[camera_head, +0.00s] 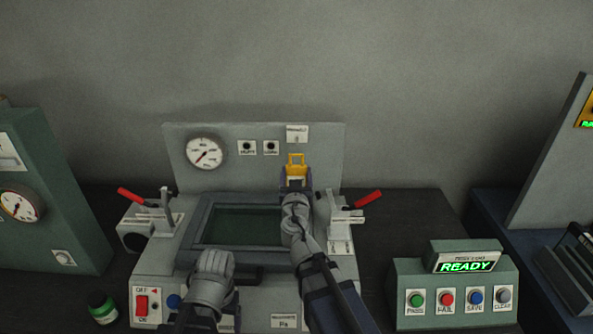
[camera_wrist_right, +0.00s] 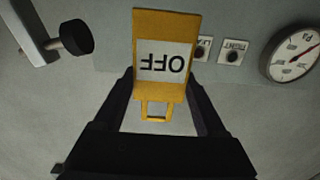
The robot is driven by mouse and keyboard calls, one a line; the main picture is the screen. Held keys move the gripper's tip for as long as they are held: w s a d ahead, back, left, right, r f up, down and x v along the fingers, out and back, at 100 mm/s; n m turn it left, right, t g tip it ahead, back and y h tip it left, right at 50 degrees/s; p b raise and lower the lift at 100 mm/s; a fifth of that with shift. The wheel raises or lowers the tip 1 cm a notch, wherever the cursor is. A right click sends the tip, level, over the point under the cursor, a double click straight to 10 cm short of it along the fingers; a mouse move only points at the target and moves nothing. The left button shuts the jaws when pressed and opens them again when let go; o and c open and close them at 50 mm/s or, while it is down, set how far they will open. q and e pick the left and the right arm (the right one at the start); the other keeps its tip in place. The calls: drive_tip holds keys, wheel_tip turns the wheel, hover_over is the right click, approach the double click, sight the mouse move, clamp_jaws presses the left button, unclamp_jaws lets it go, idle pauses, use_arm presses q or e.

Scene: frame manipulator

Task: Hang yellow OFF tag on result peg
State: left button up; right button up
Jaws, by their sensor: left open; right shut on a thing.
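The yellow OFF tag (camera_head: 296,158) is held upright in front of the machine's grey back panel (camera_head: 325,160). Its white face reads OFF upside down in the right wrist view (camera_wrist_right: 165,62), and its loop handle shows between the fingers. My right gripper (camera_head: 296,180) is shut on the tag. A white label (camera_head: 297,130) is on the panel just above the tag in the head view. I cannot make out a separate result peg; the tag may hide it. My left gripper (camera_head: 214,262) is open and empty near the frame's front edge.
Red-handled clamps (camera_head: 153,208) flank the dark frame opening (camera_head: 240,225). A READY button box (camera_head: 455,290) stands right, a green jar (camera_head: 103,307) left.

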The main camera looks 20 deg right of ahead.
drive_tip(key=shift+w+d, duration=0.1)
drive_tip(key=shift+w, duration=0.15)
approach(297, 150)
drive_tip(key=shift+r, duration=0.65)
drive_tip(key=shift+b+x, duration=0.4)
drive_tip(key=shift+x, duration=2.2)
use_arm(q)
drive_tip(key=shift+f+b, duration=0.5)
drive_tip(key=shift+f, duration=0.35)
use_arm(e)
drive_tip(key=shift+w+d+f, duration=0.2)
drive_tip(key=shift+w+f, duration=0.4)
drive_tip(key=shift+f, duration=0.05)
drive_tip(key=o, duration=1.3)
drive_tip(key=shift+c, duration=0.2)
